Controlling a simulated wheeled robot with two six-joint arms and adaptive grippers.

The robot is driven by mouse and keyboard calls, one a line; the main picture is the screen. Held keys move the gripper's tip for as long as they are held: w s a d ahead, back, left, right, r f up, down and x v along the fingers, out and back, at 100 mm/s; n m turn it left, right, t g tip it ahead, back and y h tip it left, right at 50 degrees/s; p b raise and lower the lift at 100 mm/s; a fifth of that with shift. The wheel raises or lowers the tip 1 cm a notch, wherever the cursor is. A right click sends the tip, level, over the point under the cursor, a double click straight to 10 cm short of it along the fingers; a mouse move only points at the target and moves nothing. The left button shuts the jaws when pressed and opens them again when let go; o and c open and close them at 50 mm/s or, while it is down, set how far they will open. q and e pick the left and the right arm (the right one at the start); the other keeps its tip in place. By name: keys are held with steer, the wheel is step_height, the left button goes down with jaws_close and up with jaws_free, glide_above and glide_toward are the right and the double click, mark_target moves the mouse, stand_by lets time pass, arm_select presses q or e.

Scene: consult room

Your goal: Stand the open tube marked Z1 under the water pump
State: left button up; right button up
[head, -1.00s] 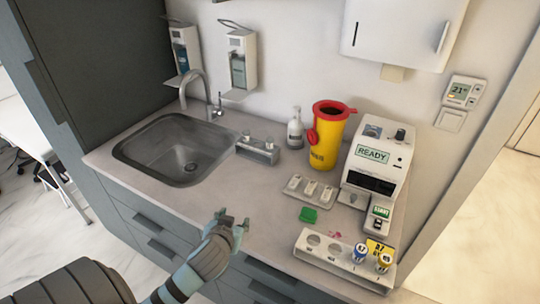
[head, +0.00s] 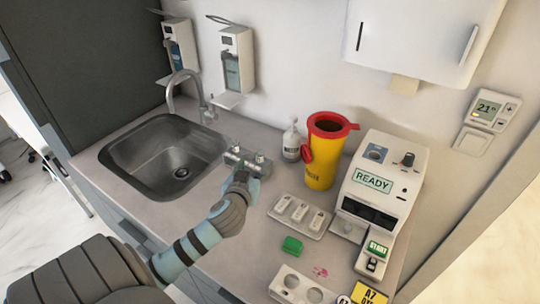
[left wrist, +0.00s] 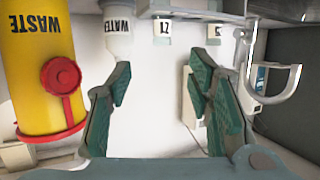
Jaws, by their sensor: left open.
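My left gripper (head: 243,181) is open, just in front of a small grey rack (head: 233,164) beside the sink. Two tubes stand in the rack; the right one (head: 259,158) is partly hidden. In the left wrist view, which is upside down, a tube marked Z1 (left wrist: 162,32) stands beyond the gap between the open fingers (left wrist: 160,78), with nothing gripped. Another tube (left wrist: 214,34) is beside it, its mark unreadable. The white water pump bottle (head: 291,143), marked WATER in the left wrist view (left wrist: 118,40), stands right of the rack. My right gripper is out of view.
A yellow waste bin (head: 321,165) with a red lid stands right of the pump. A tray (head: 316,229), a green block (head: 292,245), a READY device (head: 384,180) and a white holder (head: 292,294) sit further right. The sink (head: 150,157) is at left.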

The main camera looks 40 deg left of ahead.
mark_target(259, 156)
arm_select(q)
steer(key=x, duration=0.8)
steer(key=b+x, duration=0.1)
steer(key=x, duration=0.3)
steer(key=shift+w+a+f, duration=0.2)
steer(key=shift+a+f, duration=0.05)
steer(key=shift+f, duration=0.15)
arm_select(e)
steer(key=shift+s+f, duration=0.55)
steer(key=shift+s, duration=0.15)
arm_select(q)
steer(key=shift+s+r, duration=0.1)
steer(key=shift+c, duration=1.2)
steer(key=c, duration=0.7)
